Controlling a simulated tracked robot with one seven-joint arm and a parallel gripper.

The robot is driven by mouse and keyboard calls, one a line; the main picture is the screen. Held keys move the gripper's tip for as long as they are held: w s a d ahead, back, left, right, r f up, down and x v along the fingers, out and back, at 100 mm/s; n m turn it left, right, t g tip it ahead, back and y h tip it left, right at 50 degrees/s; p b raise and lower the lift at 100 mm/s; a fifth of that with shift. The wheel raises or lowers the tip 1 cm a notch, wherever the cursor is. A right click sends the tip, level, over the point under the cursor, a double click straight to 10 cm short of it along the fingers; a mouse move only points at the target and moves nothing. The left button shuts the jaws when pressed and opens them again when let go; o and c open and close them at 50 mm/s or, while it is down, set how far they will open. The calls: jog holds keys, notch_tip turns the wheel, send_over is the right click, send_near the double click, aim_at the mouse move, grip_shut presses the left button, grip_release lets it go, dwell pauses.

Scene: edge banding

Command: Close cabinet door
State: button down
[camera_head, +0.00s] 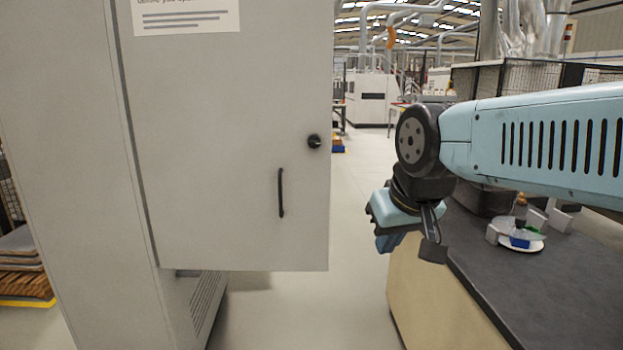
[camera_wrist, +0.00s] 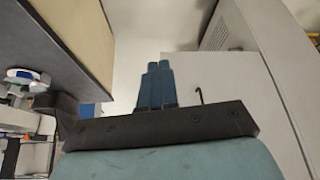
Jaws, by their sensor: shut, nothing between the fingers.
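The grey cabinet (camera_head: 62,170) stands at the left in the head view. Its door (camera_head: 225,170) hangs open, reaching right past the vented cabinet base with its lower edge above the floor. The door carries a black bar handle (camera_head: 281,193) and a round black knob (camera_head: 314,141). My gripper (camera_head: 388,243) is to the right of the door's free edge, apart from it, pointing down. In the wrist view my gripper (camera_wrist: 154,84) has its blue fingers together and empty. The door (camera_wrist: 228,88) and its handle (camera_wrist: 199,97) show to their right there.
A dark-topped workbench (camera_head: 530,285) stands at the right, beneath my arm. A white plate (camera_head: 522,246) with small coloured pieces lies on it. Bare floor (camera_head: 340,290) runs between cabinet and bench. A stack of boards (camera_head: 22,270) is at the far left.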

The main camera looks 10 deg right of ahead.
jog(key=w+a+r+n+y, duration=0.1)
jog(key=w+r+n, duration=0.15)
jog(key=w, duration=0.45)
jog(key=w+a+r+n+y, duration=0.15)
jog(key=w+n, duration=0.25)
jog(key=w, duration=0.4)
jog(key=n+t, duration=0.1)
jog(key=n, duration=0.7)
send_near(319, 181)
jog(key=a+f, duration=0.4)
jog(key=f, duration=0.3)
jog(key=shift+w+d+r+m+y, duration=0.1)
jog(key=shift+w+d+m+y, duration=0.2)
jog(key=shift+w, duration=0.3)
jog(key=shift+w+d, duration=0.3)
jog(key=shift+w, duration=0.6)
